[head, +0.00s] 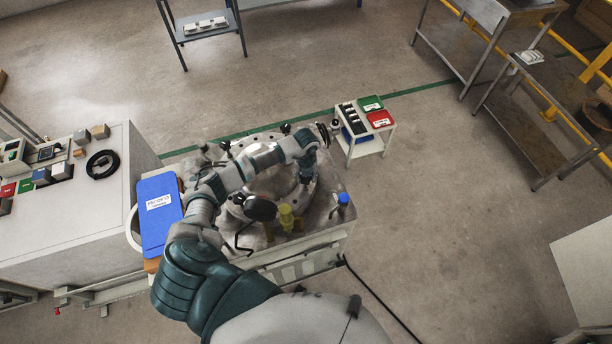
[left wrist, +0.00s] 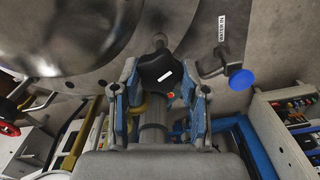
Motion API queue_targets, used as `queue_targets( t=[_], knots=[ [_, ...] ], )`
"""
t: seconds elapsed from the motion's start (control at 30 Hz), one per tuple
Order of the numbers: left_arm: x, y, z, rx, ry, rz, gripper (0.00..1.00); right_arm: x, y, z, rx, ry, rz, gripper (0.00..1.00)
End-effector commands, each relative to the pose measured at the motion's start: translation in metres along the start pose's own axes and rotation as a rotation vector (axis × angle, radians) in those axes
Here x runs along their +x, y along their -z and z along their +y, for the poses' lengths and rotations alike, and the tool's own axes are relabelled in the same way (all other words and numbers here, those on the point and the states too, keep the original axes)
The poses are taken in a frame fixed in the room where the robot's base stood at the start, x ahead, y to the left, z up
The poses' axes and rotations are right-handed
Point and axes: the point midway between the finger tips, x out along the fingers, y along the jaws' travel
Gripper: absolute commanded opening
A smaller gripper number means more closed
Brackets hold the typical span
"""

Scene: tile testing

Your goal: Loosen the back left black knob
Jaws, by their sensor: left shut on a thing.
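A black lobed knob (left wrist: 157,70) with a small white label sits on the metal lid rim, between the fingertips of my left gripper (left wrist: 165,85) in the left wrist view. The gripper's blue-lined fingers stand on either side of it and are shut on it. In the head view my left gripper (head: 306,172) is at the right part of the round metal vessel's rim, and the arm and hand hide the held knob there. Other black knobs (head: 285,128) sit around the rim. My right gripper is not in view.
A blue-capped fitting (left wrist: 242,79) stands close to the right finger. A small white cart (head: 366,147) with green and red boxes stands behind right. Open floor lies to the right.

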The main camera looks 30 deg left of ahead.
Motion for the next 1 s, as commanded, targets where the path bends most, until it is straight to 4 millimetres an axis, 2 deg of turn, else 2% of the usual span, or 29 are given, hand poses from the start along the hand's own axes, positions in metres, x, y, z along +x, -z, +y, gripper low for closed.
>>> queue_targets(
  t=[0.03,0.43,1.0],
  knots=[
    [-0.0068,-0.0059,-0.0004,-0.041,0.006,-0.014,0.09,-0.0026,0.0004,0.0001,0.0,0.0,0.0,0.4],
    [-0.0066,-0.0059,-0.0005,-0.263,0.007,-0.014,0.09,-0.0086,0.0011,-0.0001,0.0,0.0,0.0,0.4],
    [-0.006,-0.0062,-0.0002,-0.314,0.007,-0.014,0.09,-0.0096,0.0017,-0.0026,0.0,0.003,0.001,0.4]
  ],
)
